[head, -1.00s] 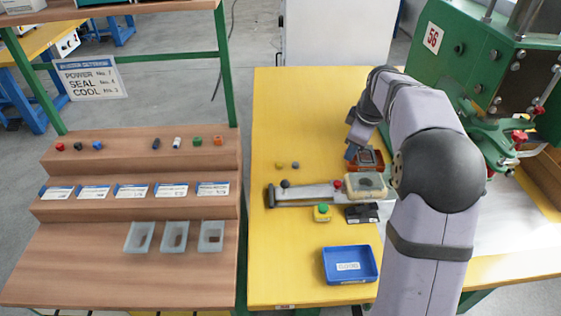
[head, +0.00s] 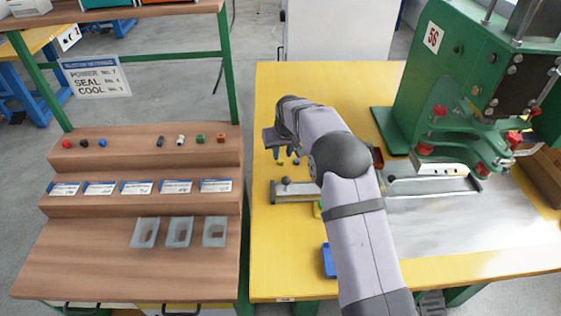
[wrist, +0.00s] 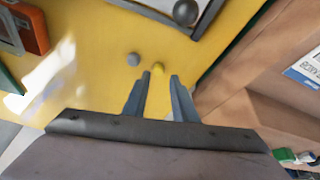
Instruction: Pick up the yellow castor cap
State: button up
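The yellow castor cap (wrist: 158,68) is a small round piece on the yellow tabletop. In the wrist view it shows just beyond my fingertips, in line with the gap between them. It also shows in the head view (head: 281,162), just below my fingers. A similar grey cap (wrist: 133,59) lies to its left in the wrist view and to its right in the head view (head: 296,162). My gripper (wrist: 160,76) is open and empty, pointing down above the yellow cap; it also shows in the head view (head: 283,155).
A rail with a dark ball knob (wrist: 186,12) lies close by. An orange-red box (wrist: 30,28) is at the wrist view's upper left. A wooden stepped shelf (head: 140,260) stands left of the table. A green press (head: 440,100) stands right. My arm partly hides the blue tray (head: 328,262).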

aim_at(281, 161)
jog(key=shift+w+p+x, duration=0.15)
jog(key=shift+p+x, duration=0.35)
jog(key=shift+x, duration=1.2)
jog(key=shift+w+p+x, duration=0.15)
jog(key=shift+p+x, duration=0.35)
jog(key=shift+x, duration=1.2)
jog(key=shift+r, duration=0.15)
jog(key=shift+c, duration=0.6)
grip_shut()
